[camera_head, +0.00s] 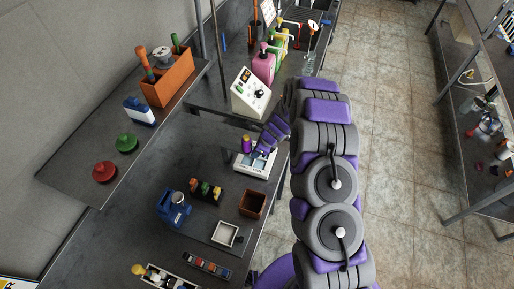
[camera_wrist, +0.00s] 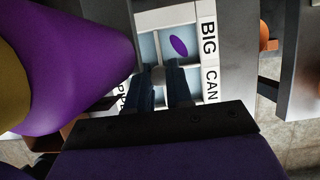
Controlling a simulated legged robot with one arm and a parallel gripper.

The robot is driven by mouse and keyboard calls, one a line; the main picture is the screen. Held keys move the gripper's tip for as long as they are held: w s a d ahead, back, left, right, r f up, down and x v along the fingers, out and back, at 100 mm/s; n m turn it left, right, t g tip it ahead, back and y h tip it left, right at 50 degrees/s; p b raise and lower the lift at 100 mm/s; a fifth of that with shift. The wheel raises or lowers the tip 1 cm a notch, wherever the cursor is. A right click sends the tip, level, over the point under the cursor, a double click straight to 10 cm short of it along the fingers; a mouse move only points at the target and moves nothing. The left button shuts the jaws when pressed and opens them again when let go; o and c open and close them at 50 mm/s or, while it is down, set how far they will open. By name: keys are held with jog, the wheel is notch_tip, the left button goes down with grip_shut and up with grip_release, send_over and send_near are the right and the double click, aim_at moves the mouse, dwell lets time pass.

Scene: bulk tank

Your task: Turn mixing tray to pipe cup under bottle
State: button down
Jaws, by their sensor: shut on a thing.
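The mixing tray (camera_head: 252,170) is a white tray with pale blue compartments, on the bench beneath the end of my arm. The wrist view shows its rim with the labels "BIG CAN" (camera_wrist: 210,60) and, partly hidden, "PIPE". A purple patch lies in one compartment. My gripper (camera_wrist: 167,78) points down at the tray's middle, its dark fingers shut on a small grey knob there. I cannot tell which compartment lies under the bottle.
A control box (camera_head: 251,93) stands behind the tray. A brown box (camera_head: 253,203), a small white tray (camera_head: 225,234), a blue device (camera_head: 173,207) and a bottle rack (camera_head: 206,190) stand nearer on the bench. Tiled floor lies open to the right.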

jog(key=shift+w+r+m, duration=0.1)
jog(key=shift+w+m, duration=0.05)
jog(key=shift+m, duration=0.45)
jog(key=c, duration=1)
grip_release()
jog(key=shift+a, duration=0.1)
jog(key=v, duration=0.5)
jog(key=p+v, duration=0.1)
jog(key=v, duration=1.1)
jog(key=shift+s+a, duration=0.1)
jog(key=shift+s, duration=0.25)
